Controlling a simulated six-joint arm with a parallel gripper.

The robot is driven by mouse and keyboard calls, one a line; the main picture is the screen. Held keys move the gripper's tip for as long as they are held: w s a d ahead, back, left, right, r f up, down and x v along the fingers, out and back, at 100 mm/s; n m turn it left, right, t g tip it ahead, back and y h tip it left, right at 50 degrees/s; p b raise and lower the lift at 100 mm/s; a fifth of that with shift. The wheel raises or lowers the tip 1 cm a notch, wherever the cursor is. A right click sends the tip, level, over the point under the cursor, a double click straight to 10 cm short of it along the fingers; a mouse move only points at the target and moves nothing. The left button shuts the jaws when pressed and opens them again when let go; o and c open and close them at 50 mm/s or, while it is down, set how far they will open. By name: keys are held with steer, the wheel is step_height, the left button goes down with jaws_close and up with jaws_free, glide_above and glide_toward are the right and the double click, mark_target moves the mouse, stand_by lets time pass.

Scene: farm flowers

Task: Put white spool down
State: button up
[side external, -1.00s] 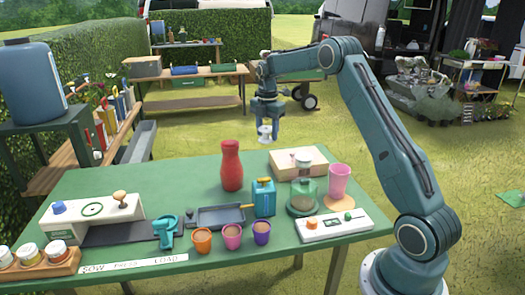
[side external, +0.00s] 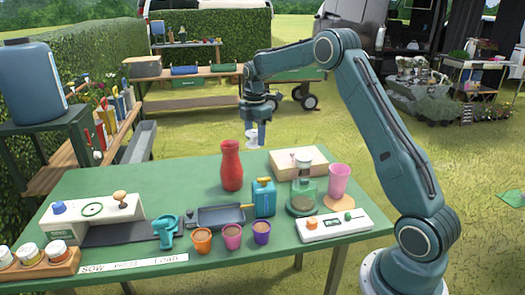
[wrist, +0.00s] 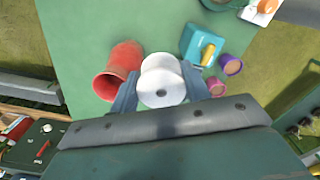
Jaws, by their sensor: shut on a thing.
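The white spool (side external: 253,146) hangs below my gripper (side external: 259,128) in the side view, above the back edge of the green table (side external: 150,177). In the wrist view the spool (wrist: 161,82) sits between the two fingers of my gripper (wrist: 163,92), which are shut on it. Its round flange with a dark centre hole faces the camera. The spool is apart from the table top.
A red bottle (side external: 231,166) stands near the spool, with a blue can (side external: 263,198) in front of it. A pale wooden box (side external: 285,160), a glass jar (side external: 302,188) and a pink cup (side external: 339,180) stand to the right. The table's back left is clear.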

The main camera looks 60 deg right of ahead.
steer(key=a+r+m, duration=0.1)
steer(key=a+m, duration=0.7)
steer(key=a, duration=0.8)
steer(key=m, duration=0.6)
glide_above(192, 202)
step_height(192, 202, down, 13)
steer(key=shift+f, duration=0.15)
steer(key=shift+f, duration=4)
steer(key=shift+f, duration=0.1)
